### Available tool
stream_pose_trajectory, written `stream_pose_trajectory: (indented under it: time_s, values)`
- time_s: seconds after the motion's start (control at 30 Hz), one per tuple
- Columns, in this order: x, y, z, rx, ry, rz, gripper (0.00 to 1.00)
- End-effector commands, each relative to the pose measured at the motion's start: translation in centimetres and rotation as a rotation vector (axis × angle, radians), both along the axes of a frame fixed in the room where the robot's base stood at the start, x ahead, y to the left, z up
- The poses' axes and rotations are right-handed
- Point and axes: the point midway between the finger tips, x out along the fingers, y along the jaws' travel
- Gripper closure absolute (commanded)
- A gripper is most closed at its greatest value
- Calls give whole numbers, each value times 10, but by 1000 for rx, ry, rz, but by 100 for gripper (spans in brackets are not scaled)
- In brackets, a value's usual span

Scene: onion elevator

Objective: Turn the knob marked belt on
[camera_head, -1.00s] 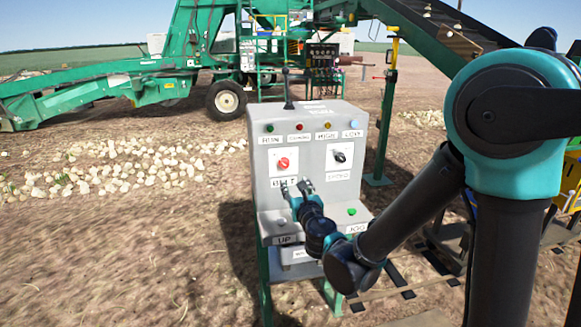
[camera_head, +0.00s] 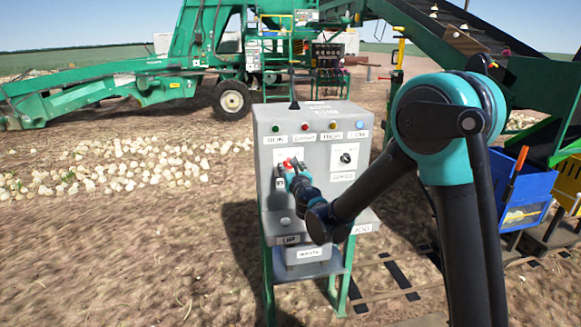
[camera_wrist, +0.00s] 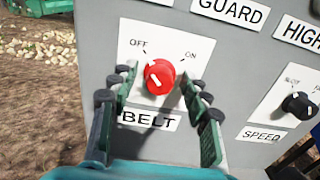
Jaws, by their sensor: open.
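The red belt knob (camera_wrist: 159,77) sits on a white plate marked OFF at upper left and ON at upper right, above the BELT label (camera_wrist: 148,120). Its white pointer line tilts toward the OFF side. In the head view the knob (camera_head: 287,163) shows at the left of the grey control box (camera_head: 315,135), partly hidden by my gripper. My gripper (camera_wrist: 158,90) is open, with one finger on each side of the knob. The wrist view shows gaps between the fingers and the knob.
A black speed knob (camera_wrist: 298,105) is on the same panel to the right, and it also shows in the head view (camera_head: 346,158). Indicator lights line the panel top. Green machinery (camera_head: 200,60) stands behind.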

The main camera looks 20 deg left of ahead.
Motion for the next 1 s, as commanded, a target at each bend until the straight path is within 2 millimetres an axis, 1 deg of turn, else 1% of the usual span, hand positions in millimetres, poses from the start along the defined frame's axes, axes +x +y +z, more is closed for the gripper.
stream_pose_trajectory:
  time_s: [0.2,0.5,0.6,0.87,1.0]
  values:
    - [0,0,0,0,0,0,53]
    - [0,0,0,0,0,-1,90]
    - [0,0,0,0,0,-1,100]
    - [0,0,0,20,12,-1,100]
    - [0,0,0,66,41,0,100]
